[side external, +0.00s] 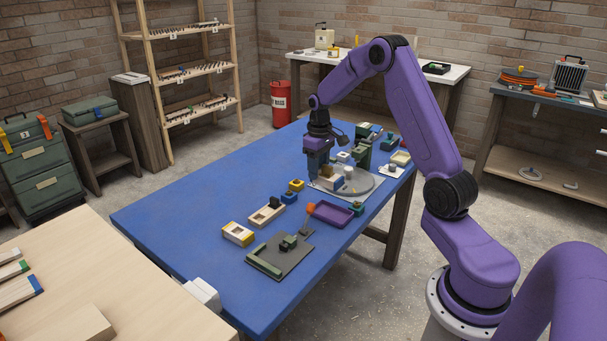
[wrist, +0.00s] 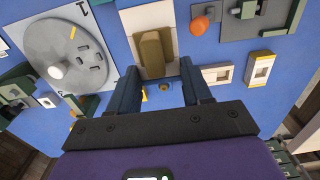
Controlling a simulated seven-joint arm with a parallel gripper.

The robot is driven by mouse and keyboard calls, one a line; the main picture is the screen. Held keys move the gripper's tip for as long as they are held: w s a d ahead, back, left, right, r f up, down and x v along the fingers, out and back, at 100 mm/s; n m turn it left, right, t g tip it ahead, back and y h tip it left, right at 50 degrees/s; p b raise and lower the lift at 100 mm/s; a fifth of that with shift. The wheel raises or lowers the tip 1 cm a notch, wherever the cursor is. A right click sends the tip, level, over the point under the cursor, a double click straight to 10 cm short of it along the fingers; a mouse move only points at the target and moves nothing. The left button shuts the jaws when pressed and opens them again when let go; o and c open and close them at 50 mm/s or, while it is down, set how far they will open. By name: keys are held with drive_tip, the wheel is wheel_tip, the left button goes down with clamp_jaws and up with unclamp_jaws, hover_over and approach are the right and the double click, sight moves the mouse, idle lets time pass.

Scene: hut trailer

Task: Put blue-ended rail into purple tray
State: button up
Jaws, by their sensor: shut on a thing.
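My gripper (side external: 322,165) is low over the blue table, beside the grey round disc. In the wrist view its two dark blue fingers (wrist: 160,88) stand apart on either side of a cream piece with a raised tan block, which I take for the blue-ended rail (wrist: 128,32). In the side view a blue part (side external: 338,184) shows beside the cream, below the gripper. The fingers hide part of the rail. The purple tray (side external: 335,222) lies on the table, in front of and a little right of the gripper. I cannot make it out in the wrist view.
The disc (side external: 366,182) on its plate is close to the gripper. A grey mat (side external: 285,268) with green parts, an orange knob (wrist: 199,26) and cream blocks (side external: 237,234) are nearby. The table's left part is clear. Rails with coloured ends (side external: 20,292) lie on the wooden table.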

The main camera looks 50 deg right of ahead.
sight(324, 179)
drive_tip(key=shift+s+d, duration=0.3)
drive_tip(key=shift+d, duration=0.6)
drive_tip(key=shift+s+d+f, duration=0.1)
drive_tip(key=shift+d+f, duration=0.05)
drive_tip(key=shift+f, duration=1.1)
drive_tip(key=shift+d+f, duration=0.15)
drive_tip(key=shift+f, duration=1.1)
drive_tip(key=shift+f, duration=3.8)
drive_tip(key=o, duration=1)
